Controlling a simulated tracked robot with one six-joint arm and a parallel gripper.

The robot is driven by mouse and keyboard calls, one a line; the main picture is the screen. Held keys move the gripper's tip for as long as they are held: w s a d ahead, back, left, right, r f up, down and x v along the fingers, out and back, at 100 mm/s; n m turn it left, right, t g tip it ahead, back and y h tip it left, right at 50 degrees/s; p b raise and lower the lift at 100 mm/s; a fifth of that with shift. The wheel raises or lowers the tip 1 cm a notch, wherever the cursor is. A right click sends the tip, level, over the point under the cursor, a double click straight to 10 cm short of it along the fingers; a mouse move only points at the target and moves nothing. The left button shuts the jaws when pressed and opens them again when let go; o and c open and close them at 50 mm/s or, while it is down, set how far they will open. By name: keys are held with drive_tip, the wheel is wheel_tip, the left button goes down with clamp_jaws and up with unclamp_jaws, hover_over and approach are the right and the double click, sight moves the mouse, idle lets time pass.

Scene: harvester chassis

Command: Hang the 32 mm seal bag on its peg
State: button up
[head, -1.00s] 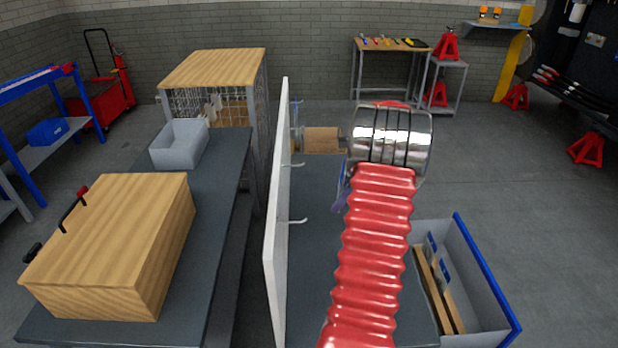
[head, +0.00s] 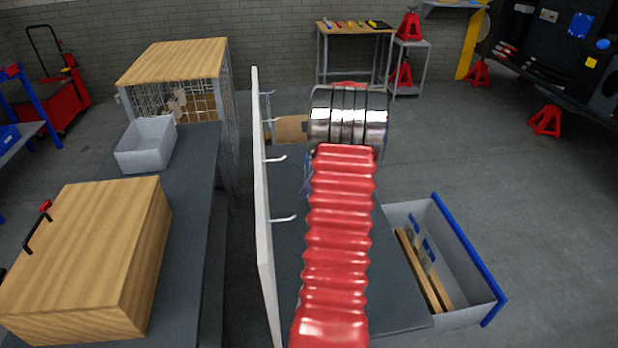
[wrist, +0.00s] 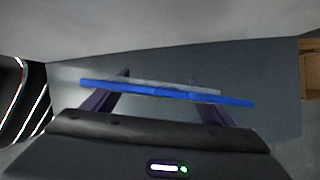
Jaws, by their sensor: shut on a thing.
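My gripper (wrist: 159,84) shows in the wrist view, its two dark fingers shut on a bag (wrist: 160,92) with a blue edge, seen nearly edge-on as a thin strip. Its size label cannot be read. In the head view my red arm and silver wrist hide the gripper and most of the bag; a small bluish part of it (head: 308,178) shows left of the arm. A pale upright board (head: 260,215) with several metal pegs, including a near one (head: 284,219) and one farther back (head: 276,159), stands left of the arm. The held bag is apart from these two pegs.
A grey bin with a blue rim (head: 468,250) holding some blue-topped items is right of the bench (head: 395,300). Left of the board are a wooden box (head: 85,250), a grey tray (head: 145,145) and a wood-topped cage (head: 175,60). A brown box (head: 290,130) is beyond the board.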

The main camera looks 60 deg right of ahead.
drive_tip(key=w+a+f, duration=0.1)
drive_tip(key=w+a, duration=0.5)
drive_tip(key=w, duration=0.1)
drive_tip(key=shift+w+a+f, duration=0.2)
drive_tip(key=shift+a+f, duration=0.1)
drive_tip(key=shift+a, duration=0.1)
idle(1.4)
idle(0.6)
drive_tip(key=o, duration=1.2)
drive_tip(key=v, duration=1.4)
drive_tip(key=shift+s+d+f, duration=0.1)
drive_tip(key=shift+s+d, duration=0.3)
drive_tip(key=shift+s, duration=0.05)
